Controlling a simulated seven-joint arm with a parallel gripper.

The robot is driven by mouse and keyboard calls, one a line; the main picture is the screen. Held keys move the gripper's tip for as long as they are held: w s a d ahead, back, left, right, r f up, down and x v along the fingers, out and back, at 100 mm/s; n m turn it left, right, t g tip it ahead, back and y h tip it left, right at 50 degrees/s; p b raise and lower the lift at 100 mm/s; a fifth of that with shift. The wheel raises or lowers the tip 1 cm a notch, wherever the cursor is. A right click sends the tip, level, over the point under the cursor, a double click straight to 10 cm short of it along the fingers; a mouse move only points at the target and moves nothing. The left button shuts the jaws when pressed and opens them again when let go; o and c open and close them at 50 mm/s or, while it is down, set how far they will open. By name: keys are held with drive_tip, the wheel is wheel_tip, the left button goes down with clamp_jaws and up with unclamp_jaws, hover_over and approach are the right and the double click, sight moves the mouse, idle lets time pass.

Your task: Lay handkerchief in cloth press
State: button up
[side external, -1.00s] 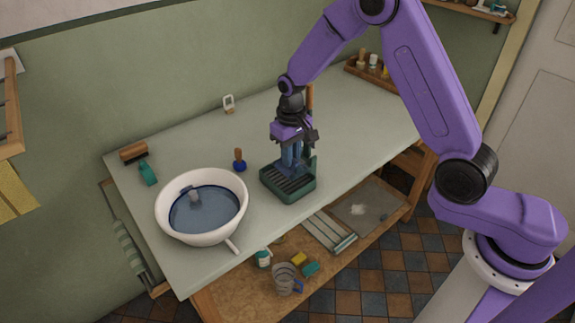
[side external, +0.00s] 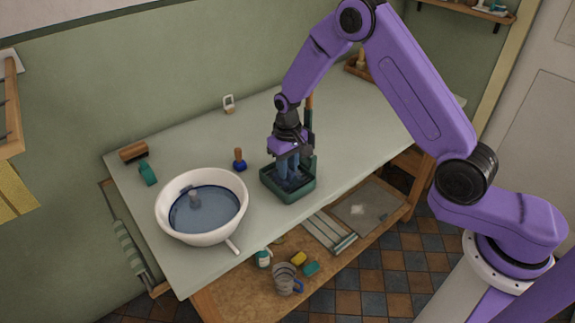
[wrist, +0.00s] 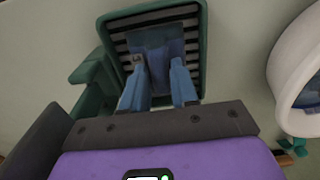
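The cloth press (side external: 289,192) is a dark green open tray with a ribbed floor and a raised post at its back. It stands on the table; its rim (wrist: 203,25) and dark slats show in the wrist view. My gripper (side external: 289,180) points down into the press, its blue fingers inside the rim. In the wrist view my gripper (wrist: 159,72) has its two fingertips apart, with darker blue material between and beyond them. This looks like the handkerchief (wrist: 163,42), over the slats. Whether the fingers squeeze it is unclear.
A white basin (side external: 171,224) holding water and a grey object stands left of the press. A blue-footed wooden-handled tool (side external: 239,160) stands between and behind them.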

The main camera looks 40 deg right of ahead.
drive_tip(key=shift+o, duration=0.5)
drive_tip(key=shift+r, duration=0.1)
wheel_tip(320, 180, up, 12)
drive_tip(key=s+a+r+n, duration=0.3)
drive_tip(key=s, duration=0.2)
drive_tip(key=s+d+r+n, duration=0.1)
drive_tip(key=s+d+n, duration=0.1)
drive_tip(key=s, duration=0.8)
drive_tip(key=s+d+r+n, duration=0.1)
drive_tip(key=s+d+n, duration=0.2)
drive_tip(key=s, duration=0.6)
drive_tip(key=s+d+r+n, duration=0.1)
drive_tip(key=s+n, duration=0.3)
drive_tip(key=s, duration=0.6)
drive_tip(key=shift+s+d+n, duration=0.3)
drive_tip(key=shift+s+d, duration=0.05)
drive_tip(key=shift+d, duration=0.5)
drive_tip(key=shift+r, duration=0.1)
